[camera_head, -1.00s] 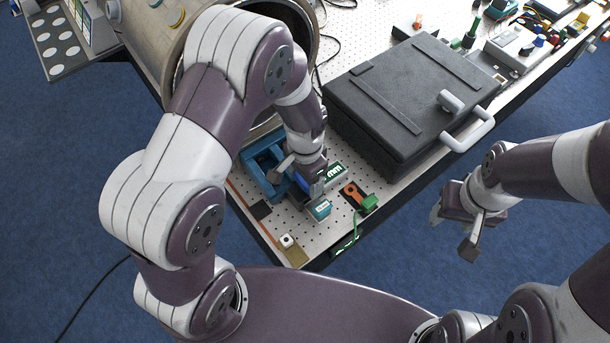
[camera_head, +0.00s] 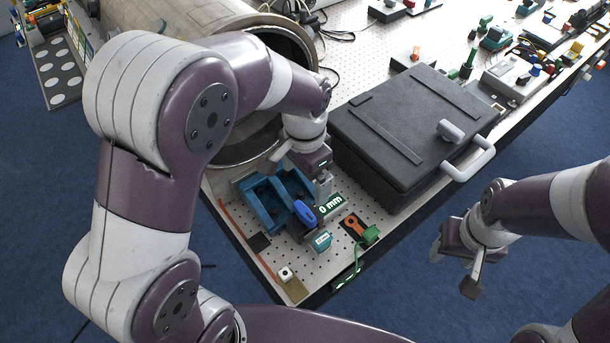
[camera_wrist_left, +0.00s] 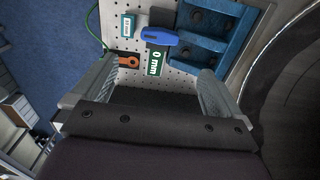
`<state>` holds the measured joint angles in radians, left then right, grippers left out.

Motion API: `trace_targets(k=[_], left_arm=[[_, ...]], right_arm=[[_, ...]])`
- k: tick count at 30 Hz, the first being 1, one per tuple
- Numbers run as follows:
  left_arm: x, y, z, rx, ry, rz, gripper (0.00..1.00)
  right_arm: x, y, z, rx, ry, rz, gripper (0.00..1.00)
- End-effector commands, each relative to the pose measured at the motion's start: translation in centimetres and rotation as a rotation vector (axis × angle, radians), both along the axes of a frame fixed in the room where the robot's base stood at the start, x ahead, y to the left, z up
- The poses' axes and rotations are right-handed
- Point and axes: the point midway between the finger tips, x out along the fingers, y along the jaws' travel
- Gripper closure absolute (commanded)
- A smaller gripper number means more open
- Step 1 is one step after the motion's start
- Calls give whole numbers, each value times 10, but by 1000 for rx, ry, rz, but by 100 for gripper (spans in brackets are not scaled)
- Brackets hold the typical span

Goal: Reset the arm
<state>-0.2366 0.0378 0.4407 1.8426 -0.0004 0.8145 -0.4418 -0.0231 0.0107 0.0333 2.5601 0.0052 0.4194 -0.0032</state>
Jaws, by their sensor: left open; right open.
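My left gripper (camera_head: 301,172) is over the near end of the perforated table (camera_head: 270,262), between the large pipe and the black case. Its fingers are apart, with nothing between them; the left wrist view shows the same open gripper (camera_wrist_left: 155,88). A blue tray (camera_head: 262,208) and a blue-handled tool (camera_head: 304,212) lie just nearer than the gripper. The tool also shows in the left wrist view (camera_wrist_left: 155,37), above the "0 mm" label (camera_wrist_left: 156,62). My right gripper (camera_head: 454,268) is open and empty, off the table's right edge over the blue floor.
The large pipe (camera_head: 168,22) lies at the back left, its open end close to my left forearm. A black case (camera_head: 410,130) with a grey handle stands right of the left gripper. An orange tool (camera_head: 353,226) and a green part (camera_head: 371,234) lie near the front edge.

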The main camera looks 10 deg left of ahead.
Motion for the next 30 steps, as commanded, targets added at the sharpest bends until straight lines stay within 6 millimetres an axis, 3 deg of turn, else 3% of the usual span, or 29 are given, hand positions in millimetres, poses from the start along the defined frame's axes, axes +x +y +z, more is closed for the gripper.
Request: trace_targets(k=[16, 19, 22, 27, 30], left_arm=[[0, 0, 6, 1, 1, 0, 0], [4, -1, 4, -8, -26, 63, 0], [-17, 9, -12, -23, -57, 241, 0], [-64, 47, -27, -47, -101, 545, 0], [-86, 63, -31, -46, -103, 624, 0]], right_arm=[[0, 0, -1, 0, 0, 0, 45], [0, 0, -1, 0, 0, 0, 45], [0, 0, -2, 0, 0, 0, 45], [0, 0, -5, 0, 0, 0, 45], [0, 0, -7, 0, 0, 0, 45]])
